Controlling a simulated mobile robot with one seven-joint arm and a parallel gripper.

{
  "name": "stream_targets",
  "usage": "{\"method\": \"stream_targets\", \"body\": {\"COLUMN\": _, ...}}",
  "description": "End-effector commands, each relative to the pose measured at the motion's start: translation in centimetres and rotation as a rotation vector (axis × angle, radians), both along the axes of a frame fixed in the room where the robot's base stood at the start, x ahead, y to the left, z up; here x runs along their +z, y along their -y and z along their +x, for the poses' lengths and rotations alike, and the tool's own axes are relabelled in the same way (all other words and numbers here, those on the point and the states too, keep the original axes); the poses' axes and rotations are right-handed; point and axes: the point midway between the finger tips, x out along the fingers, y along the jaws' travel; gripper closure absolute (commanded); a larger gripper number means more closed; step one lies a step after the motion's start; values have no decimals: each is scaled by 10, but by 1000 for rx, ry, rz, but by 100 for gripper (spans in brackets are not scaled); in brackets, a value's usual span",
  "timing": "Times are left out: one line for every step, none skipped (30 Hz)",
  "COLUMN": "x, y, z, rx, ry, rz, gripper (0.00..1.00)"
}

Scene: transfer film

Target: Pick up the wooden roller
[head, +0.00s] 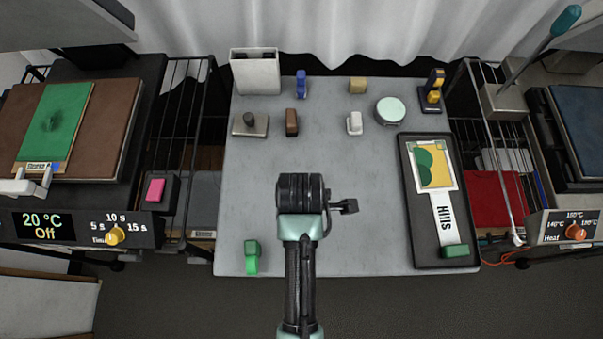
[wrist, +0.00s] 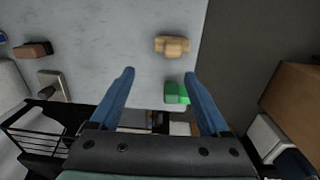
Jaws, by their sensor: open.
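A tan wooden piece, which looks like the wooden roller (wrist: 171,46), lies on the grey table near its front edge in the wrist view. It is beyond my fingertips, and nothing touches it. In the head view I cannot make it out; my arm seems to cover that spot. My gripper (wrist: 160,74) is open and empty, its two blue fingers spread over the table. A green piece (wrist: 177,92) lies near the right fingertip in the wrist view, and at the table's front left in the head view (head: 252,256).
The grey table (head: 240,190) is clear at middle left. Along its back stand a white box (head: 255,75), a brown block (head: 291,122), a tan block (head: 357,86) and a mint disc (head: 390,110). A black tray (head: 425,255) lies at the right. Wire racks flank the table.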

Motion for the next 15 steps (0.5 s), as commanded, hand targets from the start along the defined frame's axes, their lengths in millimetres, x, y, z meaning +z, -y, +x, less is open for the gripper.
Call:
{"method": "stream_targets", "body": {"x": -5, "y": 0, "z": -10, "rx": 22, "ry": -35, "rz": -1, "gripper": 20}}
{"method": "stream_targets", "body": {"x": -8, "y": 0, "z": -13, "rx": 30, "ry": -47, "rz": 0, "gripper": 20}}
{"method": "stream_targets", "body": {"x": -13, "y": 0, "z": -16, "rx": 37, "ry": -57, "rz": 0, "gripper": 20}}
{"method": "stream_targets", "body": {"x": -18, "y": 0, "z": -17, "rx": 40, "ry": -59, "rz": 0, "gripper": 20}}
{"method": "stream_targets", "body": {"x": -22, "y": 0, "z": -17, "rx": 40, "ry": -60, "rz": 0, "gripper": 20}}
{"method": "stream_targets", "body": {"x": -30, "y": 0, "z": -17, "rx": 39, "ry": -59, "rz": 0, "gripper": 20}}
{"method": "stream_targets", "body": {"x": -36, "y": 0, "z": -17, "rx": 39, "ry": -60, "rz": 0, "gripper": 20}}
{"method": "stream_targets", "body": {"x": -41, "y": 0, "z": -17, "rx": 38, "ry": -59, "rz": 0, "gripper": 20}}
{"method": "stream_targets", "body": {"x": -49, "y": 0, "z": -16, "rx": 38, "ry": -58, "rz": 0, "gripper": 20}}
{"method": "stream_targets", "body": {"x": -55, "y": 0, "z": -16, "rx": 38, "ry": -57, "rz": 0, "gripper": 20}}
{"method": "stream_targets", "body": {"x": -60, "y": 0, "z": -16, "rx": 38, "ry": -57, "rz": 0, "gripper": 20}}
{"method": "stream_targets", "body": {"x": -66, "y": 0, "z": -16, "rx": 37, "ry": -55, "rz": 0, "gripper": 20}}
{"method": "stream_targets", "body": {"x": -70, "y": 0, "z": -15, "rx": 37, "ry": -54, "rz": 0, "gripper": 20}}
{"method": "stream_targets", "body": {"x": -74, "y": 0, "z": -15, "rx": 37, "ry": -52, "rz": 0, "gripper": 20}}
{"method": "stream_targets", "body": {"x": -78, "y": 0, "z": -15, "rx": 37, "ry": -53, "rz": 0, "gripper": 20}}
